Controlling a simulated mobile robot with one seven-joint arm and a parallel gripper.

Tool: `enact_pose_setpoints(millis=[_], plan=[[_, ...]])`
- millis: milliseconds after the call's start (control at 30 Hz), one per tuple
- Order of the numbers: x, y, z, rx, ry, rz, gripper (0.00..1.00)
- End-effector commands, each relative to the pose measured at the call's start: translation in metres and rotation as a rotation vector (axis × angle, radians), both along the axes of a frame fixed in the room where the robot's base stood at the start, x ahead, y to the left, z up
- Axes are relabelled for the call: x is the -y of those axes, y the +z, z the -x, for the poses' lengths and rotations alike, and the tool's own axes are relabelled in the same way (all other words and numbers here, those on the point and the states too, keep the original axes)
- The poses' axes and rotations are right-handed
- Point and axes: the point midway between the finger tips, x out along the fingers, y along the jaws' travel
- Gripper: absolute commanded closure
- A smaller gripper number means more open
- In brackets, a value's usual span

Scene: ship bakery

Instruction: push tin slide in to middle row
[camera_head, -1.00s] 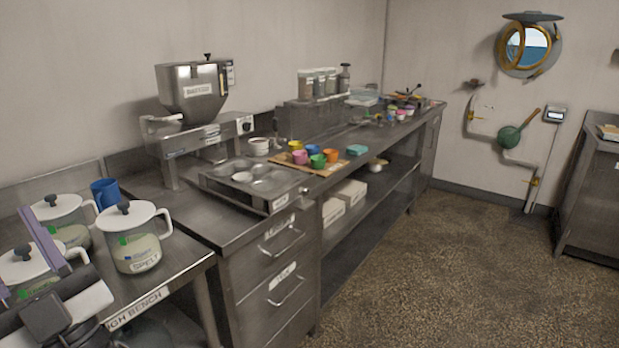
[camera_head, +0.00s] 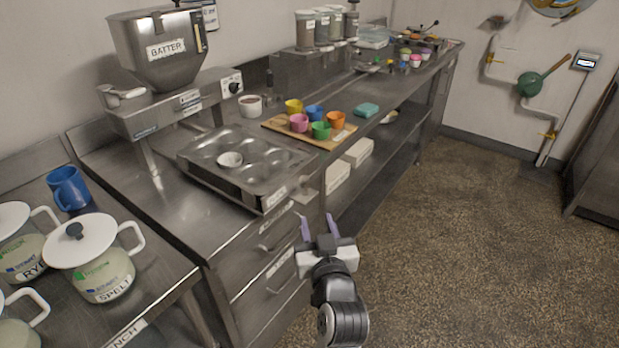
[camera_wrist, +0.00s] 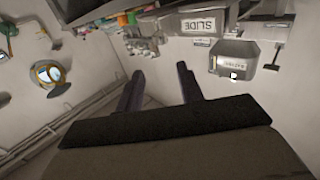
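The tin slide is a metal muffin tin tray (camera_head: 197,157) on the steel counter below the batter hopper. It has several round wells, and one well near its left side holds a white cup (camera_head: 230,159). Its front edge has a label, which reads SLIDE in the wrist view (camera_wrist: 196,25). My gripper (camera_head: 317,228) has purple fingers and is in front of the counter, right of and below the tray, apart from it. In the wrist view its two fingers (camera_wrist: 158,90) are spread with nothing between them. That view is turned upside down.
The batter hopper (camera_head: 158,50) stands behind the tray. A wooden board (camera_head: 274,124) with several coloured cups sits to its right. Lidded jars (camera_head: 95,255) and a blue mug (camera_head: 69,188) stand on the bench at left. Drawer handles jut out below the tray. The floor (camera_head: 450,240) at right is clear.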

Motion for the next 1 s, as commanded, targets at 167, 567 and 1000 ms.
enact_pose_setpoints(millis=[167, 567, 1000], plan=[[-0.004, -0.002, -0.018, 0.006, 0.004, 0.001, 0.63], [-0.017, 0.005, -0.098, 0.003, 0.002, 0.002, 0.63], [-0.023, 0.001, -0.132, 0.004, 0.002, 0.0, 0.63]])
